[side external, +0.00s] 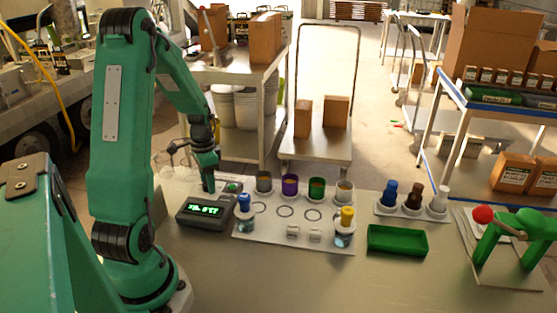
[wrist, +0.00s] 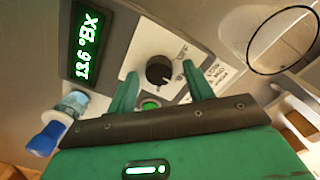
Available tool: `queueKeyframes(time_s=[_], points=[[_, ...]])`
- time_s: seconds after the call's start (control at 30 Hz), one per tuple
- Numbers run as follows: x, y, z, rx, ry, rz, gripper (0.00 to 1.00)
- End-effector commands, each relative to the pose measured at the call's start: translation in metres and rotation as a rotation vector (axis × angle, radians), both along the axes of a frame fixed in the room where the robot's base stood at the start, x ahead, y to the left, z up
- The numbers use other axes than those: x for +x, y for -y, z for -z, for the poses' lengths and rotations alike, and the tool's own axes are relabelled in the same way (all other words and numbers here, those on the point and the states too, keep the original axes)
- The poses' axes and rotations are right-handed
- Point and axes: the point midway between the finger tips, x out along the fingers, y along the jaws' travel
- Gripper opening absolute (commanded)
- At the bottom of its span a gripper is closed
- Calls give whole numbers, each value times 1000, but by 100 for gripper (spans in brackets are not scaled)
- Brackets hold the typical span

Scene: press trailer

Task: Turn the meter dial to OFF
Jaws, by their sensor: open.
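The meter (side external: 205,213) is a grey box with a lit green display, at the left of the table in the side view. In the wrist view its display (wrist: 88,45) reads 13.6 °BX. The black round meter dial (wrist: 158,70) sits on a white panel, with OFF printed to its upper right. Which mark the dial points at is too small to tell. My gripper (side external: 208,186) is above the meter, pointing down. In the wrist view its two green fingers (wrist: 161,72) are apart, one on each side of the dial. I cannot tell whether they touch it.
A green button (wrist: 150,103) is below the dial. A blue-capped vial (side external: 245,206) stands close right of the meter, on a white rack (side external: 270,237) with several cups behind. Glassware (side external: 170,160) stands behind the meter. A green tray (side external: 397,241) lies farther right.

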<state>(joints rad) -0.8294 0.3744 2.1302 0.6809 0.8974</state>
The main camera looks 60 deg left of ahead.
Motion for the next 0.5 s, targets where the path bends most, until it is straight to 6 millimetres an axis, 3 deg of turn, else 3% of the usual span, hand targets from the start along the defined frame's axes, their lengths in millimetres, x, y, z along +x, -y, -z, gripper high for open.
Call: queueKeyframes(time_s=[0.2,0.43,0.5], points=[[0,0,0,0,0,0,52],[0,0,0,0,0,0,7],[0,0,0,1,1,0,7]])
